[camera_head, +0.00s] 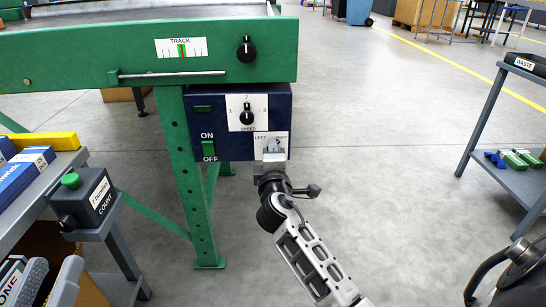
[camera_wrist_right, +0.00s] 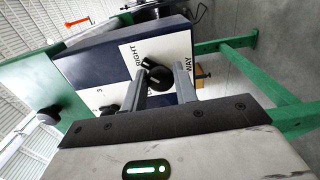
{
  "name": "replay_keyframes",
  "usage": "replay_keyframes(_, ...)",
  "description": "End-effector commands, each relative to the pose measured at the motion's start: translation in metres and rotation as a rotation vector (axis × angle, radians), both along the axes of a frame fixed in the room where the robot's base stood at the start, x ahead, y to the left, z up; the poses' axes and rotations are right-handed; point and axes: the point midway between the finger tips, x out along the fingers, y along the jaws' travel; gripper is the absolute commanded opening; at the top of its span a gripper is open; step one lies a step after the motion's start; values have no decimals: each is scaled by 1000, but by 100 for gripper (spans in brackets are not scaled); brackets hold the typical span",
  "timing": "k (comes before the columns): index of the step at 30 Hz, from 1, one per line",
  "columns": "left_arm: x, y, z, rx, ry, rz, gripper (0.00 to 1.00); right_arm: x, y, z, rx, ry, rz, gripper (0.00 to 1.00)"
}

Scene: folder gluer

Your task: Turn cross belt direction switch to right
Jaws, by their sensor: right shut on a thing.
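The cross belt direction switch is a black knob (camera_wrist_right: 157,76) on a white plate at the lower right of the dark blue control box (camera_head: 215,105). In the head view the plate (camera_head: 284,150) shows LEFT at its upper left, and the knob is mostly hidden by my right gripper (camera_head: 270,161). In the wrist view my right gripper (camera_wrist_right: 163,80) has its two grey fingers on either side of the knob and is shut on it. The word RIGHT is readable beside the knob there. The knob's exact pointing is unclear. I cannot make out my left gripper.
The box also carries a speed knob (camera_head: 247,117) and a green ON/OFF switch (camera_head: 208,149). A green frame (camera_head: 190,160) stands close by on the left. A grey cart (camera_head: 520,180) is at the right, with clear floor between.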

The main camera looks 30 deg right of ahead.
Motion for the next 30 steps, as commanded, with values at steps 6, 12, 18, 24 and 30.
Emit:
replay_keyframes(6,0,0,3,7,-24,3,36,0,1,-1,28,-15,3,6)
replay_keyframes(12,0,0,3,8,-25,3,36,0,1,-1,32,-17,3,6)
replay_keyframes(18,0,0,3,7,-26,2,36,0,1,-1,31,-17,3,34)
replay_keyframes(24,0,0,3,6,-26,2,36,0,1,-1,29,-16,2,49)
replay_keyframes(30,0,0,6,6,-25,1,36,0,0,1,-3,2,1,49)
